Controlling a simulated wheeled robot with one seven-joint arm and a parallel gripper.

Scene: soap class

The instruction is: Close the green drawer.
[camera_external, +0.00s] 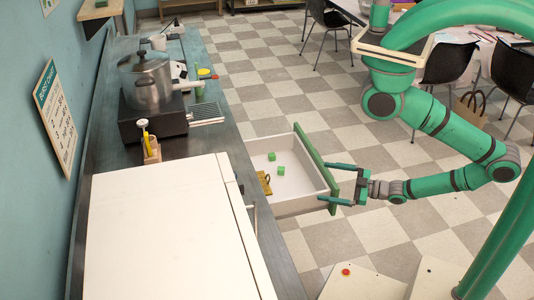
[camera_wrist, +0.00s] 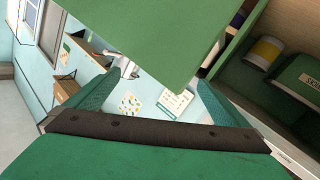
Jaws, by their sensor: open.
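The green drawer (camera_external: 298,182) stands pulled out from the counter. It has a white inside and a green front panel (camera_external: 318,160). Two small green cubes (camera_external: 276,163) and a yellow-brown item (camera_external: 264,182) lie in it. My gripper (camera_external: 337,183) is at the outer side of the front panel, near its lower right end, with its jaws spread. In the wrist view, the green panel (camera_wrist: 150,40) fills the upper middle, in front of my open gripper (camera_wrist: 165,88). I cannot tell whether the fingers touch the panel.
The counter (camera_external: 215,75) holds a pot (camera_external: 146,82) on a black stove and a large white box (camera_external: 165,235). Black chairs (camera_external: 450,62) and a table stand at the back right. Checkered floor is free beyond the drawer.

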